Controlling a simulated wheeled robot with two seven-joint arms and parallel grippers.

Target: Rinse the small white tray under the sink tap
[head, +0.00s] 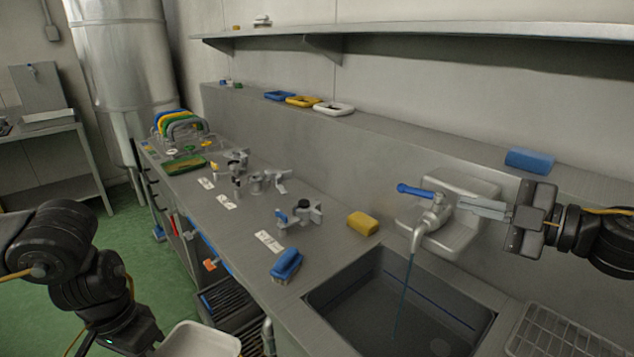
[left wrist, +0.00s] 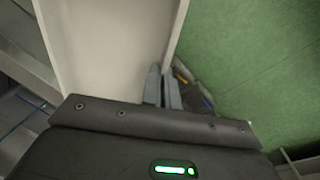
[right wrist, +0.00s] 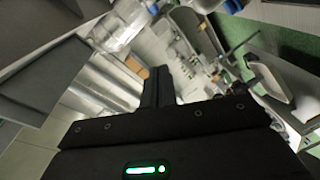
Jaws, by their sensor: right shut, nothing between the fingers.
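The small white tray (head: 200,341) is at the bottom edge of the head view, in front of the counter and left of the sink (head: 400,300). My left gripper (left wrist: 163,88) is shut on the tray's rim; the tray's pale wall (left wrist: 105,45) fills the upper left of the left wrist view. The tap (head: 430,222) has a blue lever (head: 414,191), and a thin stream of water (head: 404,290) runs from its spout into the sink. My right gripper (head: 462,206) is shut and empty, its fingertips close beside the tap; contact cannot be told.
A yellow sponge (head: 363,223) and a blue brush (head: 286,264) lie on the counter left of the sink. A wire rack (head: 565,335) is to the right. A blue block (head: 530,160) sits on the ledge behind my right gripper. Metal fittings stand farther left on the counter.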

